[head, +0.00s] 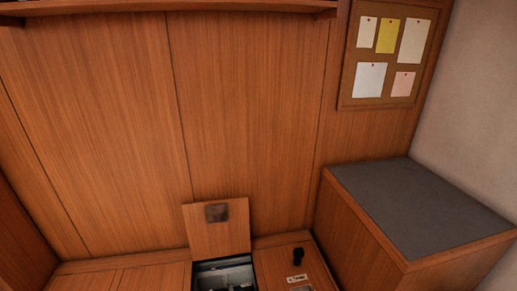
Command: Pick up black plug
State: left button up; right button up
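A small black object (298,257), which looks like the black plug, is on the wooden bench top near the bottom of the head view, right of an open compartment. It is small in the picture, and I cannot tell whether it stands or lies. Nothing touches it that I can see. Neither of my grippers is in view.
A wooden lid (230,235) with a dark square patch stands raised behind the open compartment (208,268), which holds grey items. A small pale label (297,278) lies near the black object. A grey-topped wooden cabinet (420,205) rises at right. A shelf (150,7) runs overhead.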

aim_at(298, 253)
jog(key=i+l+u, duration=0.1)
jog(key=l+u, duration=0.4)
jog(key=l, duration=0.2)
jog(key=l+u, duration=0.45)
jog(key=l, duration=0.25)
jog(key=k+j, duration=0.05)
